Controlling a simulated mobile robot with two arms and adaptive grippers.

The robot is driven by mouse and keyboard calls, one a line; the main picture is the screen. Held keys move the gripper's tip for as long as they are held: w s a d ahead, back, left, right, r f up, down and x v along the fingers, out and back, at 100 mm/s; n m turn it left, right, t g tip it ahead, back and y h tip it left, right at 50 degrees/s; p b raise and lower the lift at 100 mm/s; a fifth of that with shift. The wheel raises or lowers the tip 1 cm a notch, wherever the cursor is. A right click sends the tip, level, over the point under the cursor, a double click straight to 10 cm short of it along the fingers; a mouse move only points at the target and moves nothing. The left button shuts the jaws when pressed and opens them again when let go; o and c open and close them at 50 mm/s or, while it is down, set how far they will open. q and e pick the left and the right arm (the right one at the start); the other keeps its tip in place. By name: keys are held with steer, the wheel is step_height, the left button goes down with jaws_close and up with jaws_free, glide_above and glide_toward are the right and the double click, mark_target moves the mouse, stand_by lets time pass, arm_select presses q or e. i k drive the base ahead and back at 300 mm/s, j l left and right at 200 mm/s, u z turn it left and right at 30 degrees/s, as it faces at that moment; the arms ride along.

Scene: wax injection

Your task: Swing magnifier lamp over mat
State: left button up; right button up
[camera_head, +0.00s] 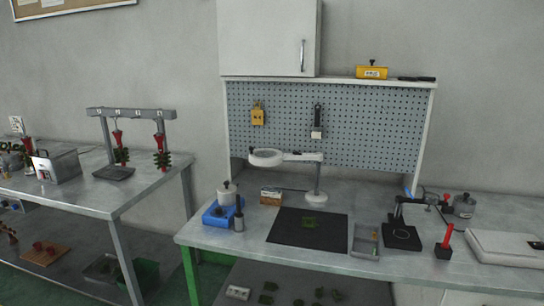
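The magnifier lamp (316,180) stands on a round white base at the back of the right workbench, behind the mat. Its arm points left from the post, and its white ring head (265,158) hangs at the left end, in front of the pegboard. In the picture the head is up and left of the mat. Neither of my grippers is in view.
A blue device with a white pot (217,214) and a small box (270,196) stand left of the mat. A grey tray (365,241), a black stand (401,238) and a red-handled tool (444,243) stand right of it. The pegboard (370,130) rises behind.

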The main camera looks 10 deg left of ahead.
mark_target(278, 158)
steer(key=i+j, duration=0.2)
steer(key=i+j+z, duration=0.15)
steer(key=j, duration=0.25)
steer(key=i+j, duration=0.2)
steer(key=j, duration=0.15)
steer(key=i+j+z, duration=0.15)
steer(key=j, duration=0.2)
steer(key=i+j, duration=0.2)
steer(key=j, duration=0.15)
steer(key=z, duration=0.05)
